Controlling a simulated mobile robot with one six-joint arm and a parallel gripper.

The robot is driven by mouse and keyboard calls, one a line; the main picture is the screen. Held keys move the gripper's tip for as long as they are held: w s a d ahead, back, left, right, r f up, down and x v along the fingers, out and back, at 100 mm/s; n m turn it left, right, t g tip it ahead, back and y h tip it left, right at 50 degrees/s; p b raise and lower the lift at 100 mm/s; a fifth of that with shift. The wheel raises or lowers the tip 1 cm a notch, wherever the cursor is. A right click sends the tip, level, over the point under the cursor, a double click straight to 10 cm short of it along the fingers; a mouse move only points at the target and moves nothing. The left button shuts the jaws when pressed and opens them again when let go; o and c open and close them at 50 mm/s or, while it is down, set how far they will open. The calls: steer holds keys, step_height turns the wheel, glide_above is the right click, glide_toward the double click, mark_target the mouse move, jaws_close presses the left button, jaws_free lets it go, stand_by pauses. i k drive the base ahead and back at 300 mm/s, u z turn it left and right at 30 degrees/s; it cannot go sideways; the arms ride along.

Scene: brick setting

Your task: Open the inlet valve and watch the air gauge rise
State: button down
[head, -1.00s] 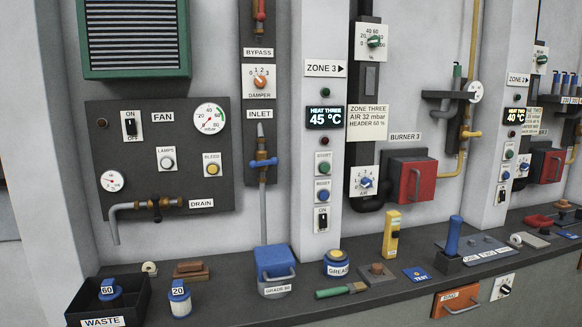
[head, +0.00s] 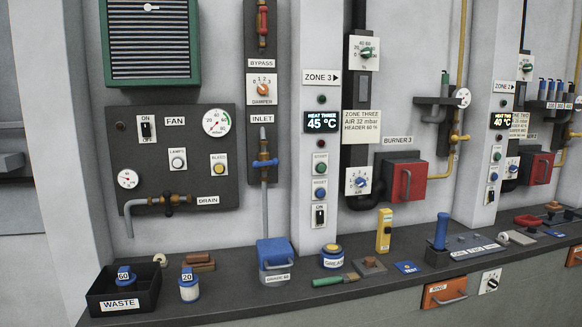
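The inlet valve (head: 265,162) is a blue-handled valve on a thin grey vertical pipe, below the label INLET. Its blue handle lies crosswise to the pipe. The larger round mbar gauge (head: 216,122) is at the upper right of the dark fan panel (head: 150,155); its needle is too small to read surely. A smaller round gauge (head: 128,179) sits at the panel's lower left. The two gauges are not labelled as air in view. My gripper is not in view.
A dark shelf (head: 225,302) runs below the wall. On it stand a WASTE tray (head: 125,304), a blue GRADE 80 container (head: 272,255), a GREASE tin (head: 332,258) and a yellow device (head: 384,231). The red BURNER 3 box (head: 405,180) juts from the wall.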

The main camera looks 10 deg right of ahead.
mark_target(256, 165)
steer(key=u, duration=0.2)
steer(key=i, duration=0.55)
steer(key=z, duration=0.55)
steer(key=k, duration=0.15)
steer(key=u, duration=2.65)
